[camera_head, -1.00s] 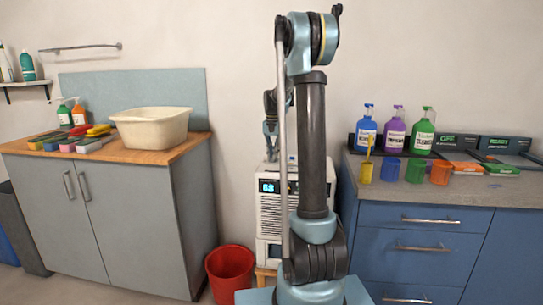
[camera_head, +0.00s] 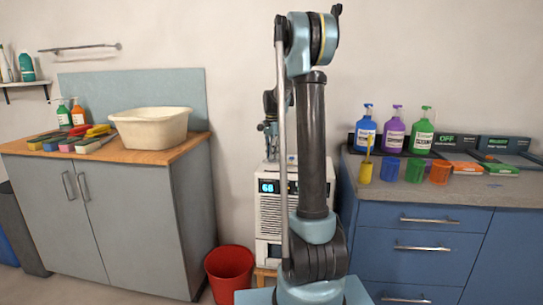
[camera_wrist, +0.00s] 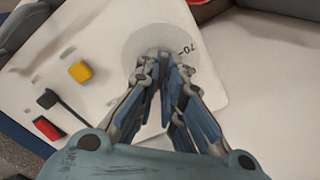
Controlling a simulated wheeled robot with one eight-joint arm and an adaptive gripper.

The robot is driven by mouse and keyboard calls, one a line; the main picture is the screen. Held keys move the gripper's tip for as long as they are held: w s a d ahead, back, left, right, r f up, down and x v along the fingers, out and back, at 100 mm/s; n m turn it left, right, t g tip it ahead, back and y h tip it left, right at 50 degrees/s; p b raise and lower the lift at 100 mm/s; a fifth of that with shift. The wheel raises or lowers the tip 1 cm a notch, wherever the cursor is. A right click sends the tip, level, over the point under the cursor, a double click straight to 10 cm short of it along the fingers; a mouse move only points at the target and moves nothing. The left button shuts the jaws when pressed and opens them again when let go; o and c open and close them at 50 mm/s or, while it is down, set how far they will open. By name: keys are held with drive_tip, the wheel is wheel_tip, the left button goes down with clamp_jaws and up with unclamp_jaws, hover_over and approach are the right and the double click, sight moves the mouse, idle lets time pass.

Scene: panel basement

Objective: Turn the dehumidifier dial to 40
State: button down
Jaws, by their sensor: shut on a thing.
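The white dehumidifier (camera_head: 268,218) stands behind my arm in the head view, with its lit blue display (camera_head: 268,186) reading 68. In the wrist view its pale top panel carries a round dial plate (camera_wrist: 141,44), with the number 70 at its right side. My gripper (camera_wrist: 164,62) is over this plate, its fingers close together and shut on the dial. The fingers hide the dial knob and most other markings. In the head view my gripper (camera_head: 268,130) is just above the dehumidifier's top, partly hidden by my arm.
The panel also holds a yellow button (camera_wrist: 79,71), a black part (camera_wrist: 48,98) and a red switch (camera_wrist: 47,128). A red bucket (camera_head: 229,272) stands left of the dehumidifier. Cabinets flank it, with a basin (camera_head: 151,130) on the left one and bottles (camera_head: 394,132) on the right.

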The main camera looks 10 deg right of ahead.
drive_tip(key=shift+w+a, duration=0.15)
drive_tip(key=shift+a, duration=0.05)
drive_tip(key=c, duration=1.7)
unclamp_jaws()
drive_tip(key=shift+d, duration=0.1)
drive_tip(key=shift+r, duration=0.4)
wheel_tip(320, 180, up, 11)
drive_tip(key=shift+r, duration=0.1)
